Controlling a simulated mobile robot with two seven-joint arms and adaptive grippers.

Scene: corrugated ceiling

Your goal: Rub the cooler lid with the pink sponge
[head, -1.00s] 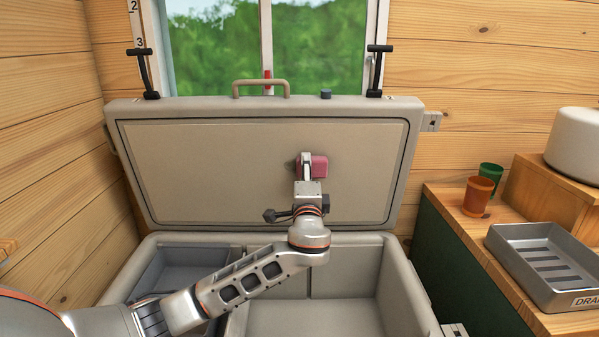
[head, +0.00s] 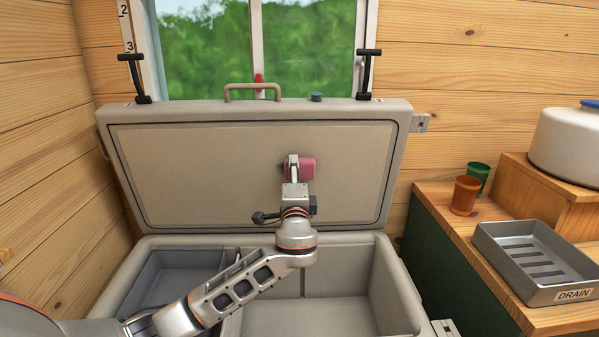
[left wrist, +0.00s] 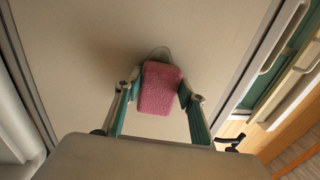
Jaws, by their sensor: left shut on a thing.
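The cooler lid (head: 210,165) stands open, leaning back below the window, its pale inner panel facing me. The pink sponge (head: 307,168) is at the right half of that panel and appears to be against it. My left gripper (head: 293,165) is shut on the sponge; in the left wrist view the sponge (left wrist: 160,88) sits between the two fingers, with the lid panel (left wrist: 85,50) behind it. A darker patch (left wrist: 159,53) shows on the panel just beyond the sponge. Exact contact is hidden. My right gripper is not in view.
The open cooler body (head: 385,285) lies below the lid, with a grey tray (head: 170,270) in its left part. At right, a counter holds a drain tray (head: 535,260), an orange cup (head: 465,195), a green cup (head: 478,175) and a white container (head: 565,145).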

